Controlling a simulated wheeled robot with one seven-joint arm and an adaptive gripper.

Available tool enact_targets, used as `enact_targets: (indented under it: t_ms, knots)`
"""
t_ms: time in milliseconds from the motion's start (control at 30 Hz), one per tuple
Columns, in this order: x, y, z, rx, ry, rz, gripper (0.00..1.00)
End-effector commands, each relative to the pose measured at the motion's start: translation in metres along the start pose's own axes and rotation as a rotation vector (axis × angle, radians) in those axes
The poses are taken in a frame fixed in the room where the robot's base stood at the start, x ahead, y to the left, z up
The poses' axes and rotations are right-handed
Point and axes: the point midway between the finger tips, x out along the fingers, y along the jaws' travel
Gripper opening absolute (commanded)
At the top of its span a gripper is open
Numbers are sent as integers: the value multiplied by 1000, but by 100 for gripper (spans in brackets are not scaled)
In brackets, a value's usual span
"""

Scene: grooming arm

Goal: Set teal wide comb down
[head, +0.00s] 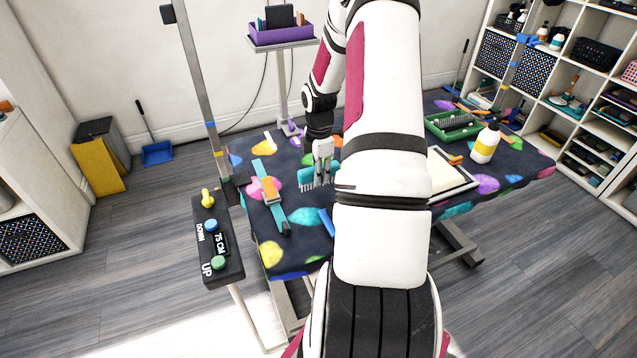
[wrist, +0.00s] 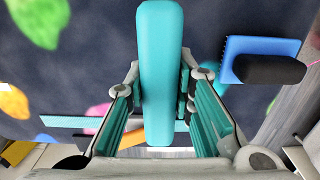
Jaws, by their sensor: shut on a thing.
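The teal wide comb (head: 308,178) is in my gripper (head: 322,165), over the dark, colour-spotted grooming table (head: 262,232). In the head view its teeth point down, close to the table top; I cannot tell whether they touch it. In the wrist view the comb's long teal back (wrist: 160,50) runs between the two fingers of my gripper (wrist: 162,95), which are shut on it. My arm hides part of the table to the right of the comb.
A teal strip with an orange block (head: 270,196) lies left of the comb. A blue brush (head: 326,222) lies nearer, and shows in the wrist view (wrist: 262,62). A post (head: 200,85) and button panel (head: 216,240) stand at left. A green tray (head: 452,128) and bottle (head: 485,145) are right.

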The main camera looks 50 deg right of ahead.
Motion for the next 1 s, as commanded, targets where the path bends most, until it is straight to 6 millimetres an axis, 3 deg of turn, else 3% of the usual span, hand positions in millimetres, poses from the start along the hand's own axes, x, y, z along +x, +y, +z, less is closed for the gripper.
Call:
enact_targets:
  t_ms: [267, 667, 700, 767, 1000]
  knots:
    - [34, 0, -1, -2, 0, -1, 0]
    - [39, 0, 0, -1, 0, -1, 0]
    - [38, 0, 0, -1, 0, 0, 31]
    - [38, 0, 0, -1, 0, 0, 42]
    - [38, 0, 0, -1, 0, 0, 42]
